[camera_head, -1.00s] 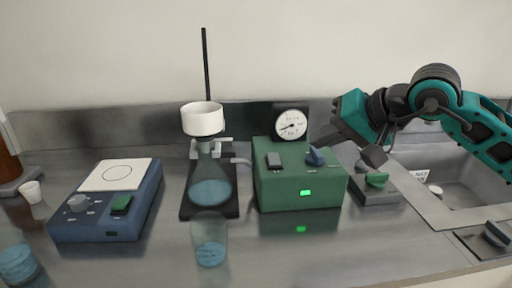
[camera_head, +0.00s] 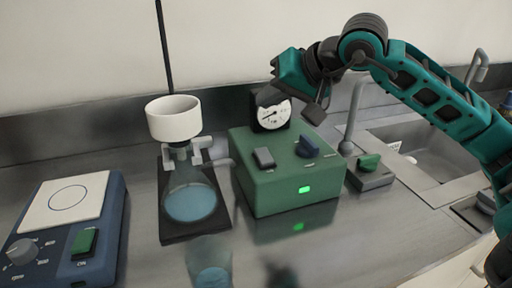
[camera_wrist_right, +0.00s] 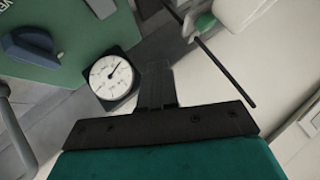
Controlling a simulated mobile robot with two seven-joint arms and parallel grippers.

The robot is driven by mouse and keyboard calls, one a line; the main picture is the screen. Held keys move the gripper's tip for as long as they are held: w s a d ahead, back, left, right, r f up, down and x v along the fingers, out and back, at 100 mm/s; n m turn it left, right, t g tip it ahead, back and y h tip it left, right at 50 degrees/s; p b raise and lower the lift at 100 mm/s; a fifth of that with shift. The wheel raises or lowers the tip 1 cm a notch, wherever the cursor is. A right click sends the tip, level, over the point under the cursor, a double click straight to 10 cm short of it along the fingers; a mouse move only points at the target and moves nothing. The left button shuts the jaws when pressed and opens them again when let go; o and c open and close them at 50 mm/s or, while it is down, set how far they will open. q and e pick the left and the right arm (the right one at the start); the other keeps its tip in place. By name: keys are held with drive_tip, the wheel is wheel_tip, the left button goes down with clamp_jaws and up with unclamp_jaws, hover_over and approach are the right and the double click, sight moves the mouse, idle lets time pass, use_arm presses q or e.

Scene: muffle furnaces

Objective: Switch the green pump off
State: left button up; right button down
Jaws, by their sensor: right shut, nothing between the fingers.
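The green pump (camera_head: 285,195) stands on the metal bench in the middle of the head view. A grey rocker switch (camera_head: 264,158) and a blue knob (camera_head: 307,147) are on its top. A green lamp (camera_head: 305,189) glows on its front. A round gauge (camera_head: 270,115) stands at its back. My right gripper (camera_head: 266,96) is shut and empty, above the pump's rear and near the gauge, apart from the switch. In the right wrist view the shut fingers (camera_wrist_right: 156,85) show beside the gauge (camera_wrist_right: 112,77), with the blue knob (camera_wrist_right: 30,47) at upper left. My left gripper is out of view.
A flask on a dark stand with a white funnel (camera_head: 173,119) is left of the pump. A blue hotplate (camera_head: 105,240) is at far left and a glass beaker (camera_head: 210,265) in front.

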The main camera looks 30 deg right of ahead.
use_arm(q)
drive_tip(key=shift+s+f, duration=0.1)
use_arm(e)
drive_tip(key=shift+f, duration=0.1)
drive_tip(key=b, duration=0.6)
hover_over(266, 153)
wheel_tip(266, 153, down, 8)
drive_tip(key=shift+s+r, duration=0.1)
drive_tip(key=shift+r, duration=0.1)
drive_tip(key=shift+f+b, duration=0.45)
drive_tip(key=shift+f, duration=0.05)
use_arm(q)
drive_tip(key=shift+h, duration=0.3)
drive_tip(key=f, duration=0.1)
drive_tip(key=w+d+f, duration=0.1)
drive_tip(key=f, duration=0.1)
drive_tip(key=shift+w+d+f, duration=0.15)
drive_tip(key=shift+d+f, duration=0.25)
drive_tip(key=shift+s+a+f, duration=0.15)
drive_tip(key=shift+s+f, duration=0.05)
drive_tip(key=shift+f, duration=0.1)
use_arm(e)
drive_tip(key=shift+f, duration=0.1)
use_arm(q)
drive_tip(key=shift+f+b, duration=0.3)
drive_tip(key=shift+b, duration=0.15)
use_arm(e)
drive_tip(key=shift+w+f, duration=0.2)
drive_tip(key=shift+f, duration=0.15)
